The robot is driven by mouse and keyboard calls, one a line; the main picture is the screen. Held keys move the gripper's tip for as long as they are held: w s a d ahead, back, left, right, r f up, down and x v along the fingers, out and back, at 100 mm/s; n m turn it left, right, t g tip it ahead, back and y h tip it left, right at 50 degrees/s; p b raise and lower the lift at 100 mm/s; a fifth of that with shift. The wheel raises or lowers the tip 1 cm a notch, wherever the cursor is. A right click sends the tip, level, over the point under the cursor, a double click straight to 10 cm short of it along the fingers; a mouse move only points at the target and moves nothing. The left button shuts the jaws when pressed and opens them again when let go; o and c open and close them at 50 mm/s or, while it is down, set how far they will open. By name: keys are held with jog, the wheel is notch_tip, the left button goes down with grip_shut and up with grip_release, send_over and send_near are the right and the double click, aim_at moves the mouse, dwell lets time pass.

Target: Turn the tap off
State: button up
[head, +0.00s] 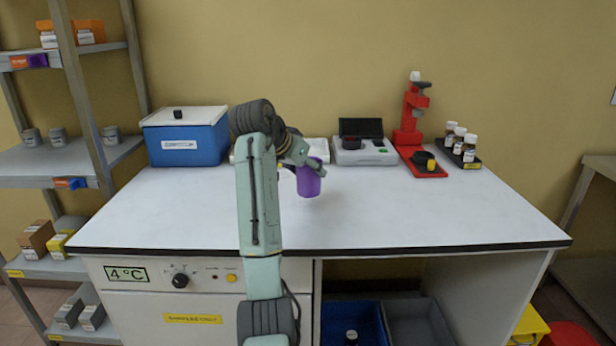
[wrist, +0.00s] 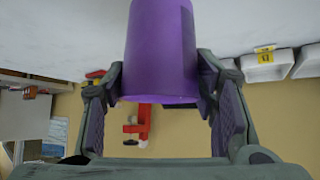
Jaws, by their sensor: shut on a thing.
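My gripper (head: 300,158) is shut on a purple cup (head: 309,181) over the middle of the white bench. In the wrist view the cup (wrist: 160,50) fills the top centre between the two fingers. The cup looks near the bench top; I cannot tell whether it touches. A red stand (head: 411,112) is at the back right, with a small grey and white part at its top and a black and yellow item on its base. It also shows small in the wrist view (wrist: 143,122). I cannot make out a tap clearly.
A blue box (head: 185,143) stands at the back left. A grey instrument (head: 364,154) with a raised dark lid is right of my gripper. Several brown bottles (head: 459,142) stand beyond the red stand. The bench's front and right (head: 430,215) are clear. Shelves stand at left.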

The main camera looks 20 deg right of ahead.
aim_at(308, 179)
jog(key=shift+w+d, duration=0.15)
jog(key=shift+w, duration=0.1)
jog(key=shift+w+f+p, duration=0.1)
jog(key=shift+f+p, duration=0.55)
jog(key=shift+f, duration=1.15)
jog(key=shift+f, duration=0.2)
jog(key=o, duration=1.1)
jog(key=shift+r, duration=0.15)
jog(key=shift+b+v, duration=0.7)
jog(key=shift+v, duration=5.35)
jog(key=shift+w, duration=0.1)
